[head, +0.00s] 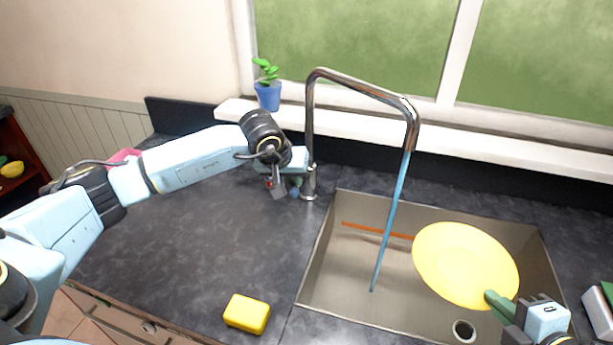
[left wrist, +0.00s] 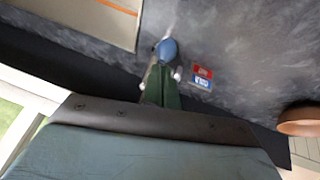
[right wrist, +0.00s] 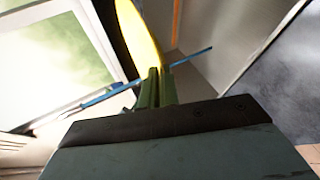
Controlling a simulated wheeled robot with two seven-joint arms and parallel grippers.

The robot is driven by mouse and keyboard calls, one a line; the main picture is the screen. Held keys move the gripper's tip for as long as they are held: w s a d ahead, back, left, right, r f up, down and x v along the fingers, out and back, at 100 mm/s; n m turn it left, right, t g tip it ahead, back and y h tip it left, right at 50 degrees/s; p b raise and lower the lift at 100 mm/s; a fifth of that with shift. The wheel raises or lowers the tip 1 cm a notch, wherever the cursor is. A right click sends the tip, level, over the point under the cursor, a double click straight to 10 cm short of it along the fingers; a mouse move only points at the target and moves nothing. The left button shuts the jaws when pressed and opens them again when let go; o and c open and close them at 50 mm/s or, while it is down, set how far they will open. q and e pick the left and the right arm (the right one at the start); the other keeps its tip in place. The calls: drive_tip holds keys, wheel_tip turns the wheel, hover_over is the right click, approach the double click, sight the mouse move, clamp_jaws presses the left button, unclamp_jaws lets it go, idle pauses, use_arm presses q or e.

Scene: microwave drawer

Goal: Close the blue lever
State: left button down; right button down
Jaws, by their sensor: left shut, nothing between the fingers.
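The faucet (head: 312,120) stands behind the sink, and a blue stream of water (head: 390,225) runs from its spout. The blue lever (head: 295,190) sits low by the faucet base, partly hidden by my left arm. It shows as a rounded blue knob in the left wrist view (left wrist: 167,48). My left gripper (left wrist: 160,75) is shut and empty, its fingertips right at the blue lever; contact is unclear. My right gripper (head: 497,301) is shut on the rim of a yellow plate (head: 465,265), holding it tilted over the sink. The plate also shows in the right wrist view (right wrist: 135,35).
The metal sink (head: 340,270) has a drain (head: 464,330) and an orange-brown bar inside. A yellow sponge (head: 247,314) lies on the dark counter (head: 180,245). A blue potted plant (head: 268,95) stands on the windowsill. A red and blue label (left wrist: 202,77) lies beside the lever.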

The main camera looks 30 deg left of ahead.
use_arm(q)
drive_tip(key=shift+s+d+f+b, duration=0.1)
drive_tip(key=shift+s+f+b, duration=0.2)
drive_tip(key=shift+f+b, duration=0.45)
drive_tip(key=shift+s+d+f+b, duration=0.1)
drive_tip(key=shift+s+f+b, duration=0.25)
drive_tip(key=shift+b, duration=0.6)
drive_tip(key=shift+r, duration=0.1)
drive_tip(key=p+v, duration=0.1)
drive_tip(key=v, duration=1.2)
drive_tip(key=shift+a+r, duration=0.15)
drive_tip(key=shift+a, duration=0.05)
